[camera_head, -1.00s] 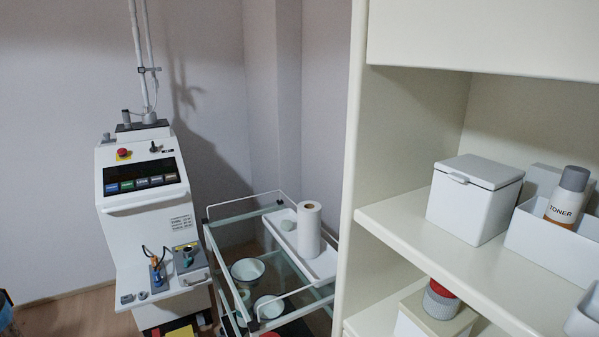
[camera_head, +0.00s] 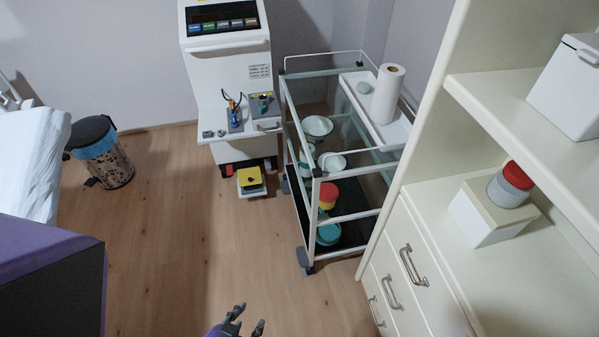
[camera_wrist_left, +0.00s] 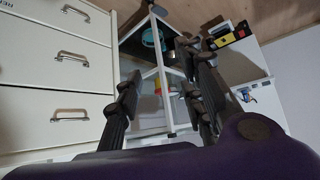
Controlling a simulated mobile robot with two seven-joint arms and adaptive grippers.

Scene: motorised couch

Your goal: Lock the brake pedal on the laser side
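The white laser unit (camera_head: 225,95) stands against the back wall. A yellow and black pedal (camera_head: 250,180) lies on the floor at its base, with a small red part (camera_head: 228,170) beside it. The pedal also shows in the left wrist view (camera_wrist_left: 226,38). The trolley beside the laser has a grey caster (camera_head: 304,262) at its front left corner; whether any brake is locked cannot be told. My left gripper (camera_head: 248,318) is at the bottom edge, well short of the laser. Its fingers are apart and empty in the left wrist view (camera_wrist_left: 160,85). My right gripper is not in view.
The glass-shelved trolley (camera_head: 313,172) holds bowls, jars and a paper roll. A white drawer cabinet (camera_head: 425,275) stands at the right. A purple and dark block (camera_head: 50,285) and a bin (camera_head: 102,160) are at left. Wooden floor (camera_head: 185,240) between them is clear.

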